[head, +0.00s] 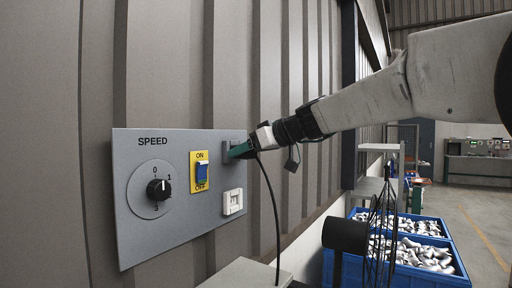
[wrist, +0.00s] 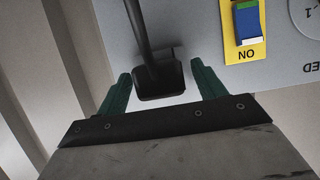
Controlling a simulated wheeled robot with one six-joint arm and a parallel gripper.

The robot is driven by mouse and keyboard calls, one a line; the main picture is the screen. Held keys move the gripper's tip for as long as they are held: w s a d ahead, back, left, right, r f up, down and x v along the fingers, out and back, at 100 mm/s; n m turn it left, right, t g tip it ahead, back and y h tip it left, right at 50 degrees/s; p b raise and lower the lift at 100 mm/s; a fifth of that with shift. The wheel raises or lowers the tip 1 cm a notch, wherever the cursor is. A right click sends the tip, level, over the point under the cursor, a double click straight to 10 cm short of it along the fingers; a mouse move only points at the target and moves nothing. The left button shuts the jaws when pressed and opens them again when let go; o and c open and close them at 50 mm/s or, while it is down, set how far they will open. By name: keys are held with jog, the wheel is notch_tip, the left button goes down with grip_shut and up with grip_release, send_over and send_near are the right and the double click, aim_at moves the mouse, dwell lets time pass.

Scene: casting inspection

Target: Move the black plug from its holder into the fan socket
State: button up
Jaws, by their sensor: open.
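The black plug (wrist: 160,84) sits at its holder on the grey panel, with its thick black cable (wrist: 138,25) leading away from it. In the head view the cable (head: 272,205) hangs down, and the plug is mostly hidden by my gripper (head: 239,149). The grey holder (head: 228,145) is at the panel's upper right. In the wrist view, my gripper's green fingers (wrist: 162,72) stand open on either side of the plug, with a visible gap at each side. A white socket (head: 233,201) is on the panel below the holder and looks empty.
The panel (head: 135,225) also carries a speed knob (head: 158,189) and a yellow-backed ON/OFF switch (head: 201,171). A grey surface (head: 245,274) lies below. A black fan-like body (head: 345,234) with a wire cage and blue crates of castings (head: 428,257) stand at right.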

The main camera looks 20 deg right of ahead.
aim_at(253, 157)
jog(key=c, duration=1.2)
jog(key=shift+o, duration=0.2)
jog(key=shift+s+d, duration=0.7)
jog(key=shift+s, duration=0.25)
jog(key=shift+s+d, duration=0.6)
jog(key=shift+s, duration=0.2)
jog(key=shift+s+d, duration=0.55)
jog(key=shift+s, duration=0.25)
